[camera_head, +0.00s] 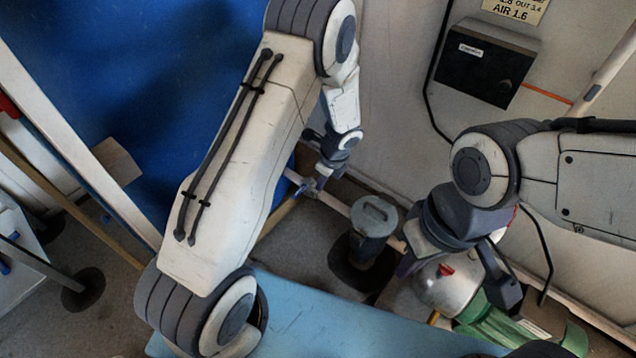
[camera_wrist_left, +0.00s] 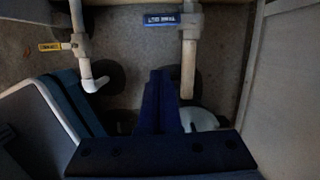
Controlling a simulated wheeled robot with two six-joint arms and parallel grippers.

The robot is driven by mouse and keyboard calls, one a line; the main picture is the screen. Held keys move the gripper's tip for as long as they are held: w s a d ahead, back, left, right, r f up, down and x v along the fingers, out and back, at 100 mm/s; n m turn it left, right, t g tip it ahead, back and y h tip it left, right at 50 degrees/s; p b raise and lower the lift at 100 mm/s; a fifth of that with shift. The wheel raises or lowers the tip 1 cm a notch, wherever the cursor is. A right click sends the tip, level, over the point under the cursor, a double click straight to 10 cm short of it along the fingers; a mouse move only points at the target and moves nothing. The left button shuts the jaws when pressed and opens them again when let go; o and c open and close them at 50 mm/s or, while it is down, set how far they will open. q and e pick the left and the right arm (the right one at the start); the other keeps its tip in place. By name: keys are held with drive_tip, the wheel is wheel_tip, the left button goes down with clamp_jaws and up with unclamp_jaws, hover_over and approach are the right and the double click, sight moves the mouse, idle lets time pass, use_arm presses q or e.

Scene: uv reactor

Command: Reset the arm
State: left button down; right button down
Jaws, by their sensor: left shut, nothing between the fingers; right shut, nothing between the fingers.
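My left arm comes in from the left and bends over at the top of the head view. Its gripper (camera_head: 320,180) hangs small near the pipework by the blue panel. In the left wrist view the left gripper's dark blue fingers (camera_wrist_left: 162,98) are together with nothing between them. My right arm comes in from the right and bends downward. Its gripper (camera_head: 406,264) is partly hidden by my wrist; it is shut and holds nothing visible.
A grey lidded canister (camera_head: 374,217) stands between my arms. A silver dome (camera_head: 450,285) and a green object (camera_head: 492,325) lie under the right wrist. A black box (camera_head: 485,62) is on the wall. White pipes (camera_wrist_left: 188,55) stand ahead of the left fingers.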

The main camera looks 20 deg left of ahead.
use_arm(q)
drive_tip(key=s+d+r+n+h, duration=0.1)
drive_tip(key=s+d+r+n, duration=0.35)
drive_tip(key=r, duration=0.35)
drive_tip(key=s+d+r+n, duration=0.3)
drive_tip(key=s+d+r, duration=0.25)
drive_tip(key=r, duration=0.35)
drive_tip(key=s+d+r+n+h, duration=0.1)
drive_tip(key=s+r+n, duration=0.25)
drive_tip(key=s, duration=0.55)
drive_tip(key=s+d+r+n+h, duration=0.2)
drive_tip(key=s+r, duration=0.2)
drive_tip(key=s, duration=0.4)
wheel_tip(320, 180, up, 37)
drive_tip(key=p, duration=3.7)
drive_tip(key=shift+s+a+n+g, duration=0.2)
drive_tip(key=shift+s+n+g, duration=0.2)
drive_tip(key=shift+s, duration=0.05)
drive_tip(key=shift+d, duration=0.1)
